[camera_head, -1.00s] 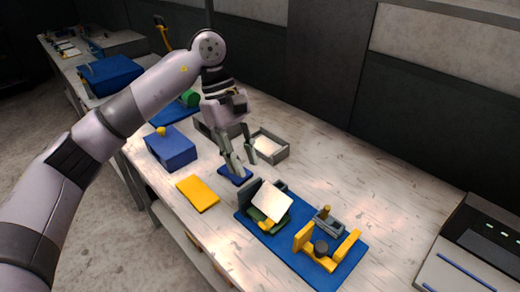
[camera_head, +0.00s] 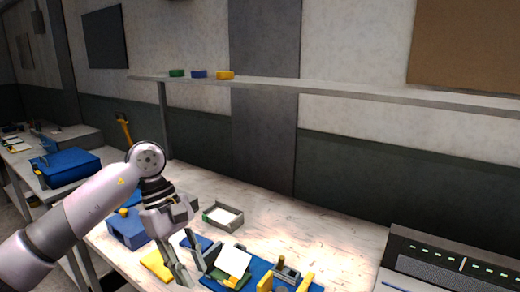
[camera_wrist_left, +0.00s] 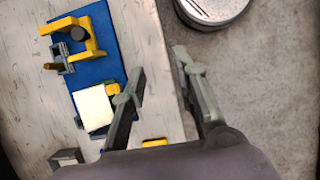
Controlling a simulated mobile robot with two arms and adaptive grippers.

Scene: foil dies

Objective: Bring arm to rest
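My left gripper (camera_head: 194,274) hangs fingers down over the front part of the bench, with its fingers apart. The left wrist view also shows the left gripper (camera_wrist_left: 158,62) open with nothing between its fingers; the bench edge and floor lie beyond the gap. My right gripper is in neither view. A pale square sheet (camera_head: 234,262) lies tilted on a green-based fixture, just right of the gripper; the sheet also shows in the left wrist view (camera_wrist_left: 94,108). A yellow fixture (camera_wrist_left: 80,38) stands on the blue mat (camera_wrist_left: 98,66).
A grey tray (camera_head: 208,219), a blue box (camera_head: 127,230) and a yellow block (camera_head: 156,264) stand near the gripper. A grey console (camera_head: 450,262) is at right. A wall shelf (camera_head: 350,94) runs behind. The bench between tray and console is mostly bare.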

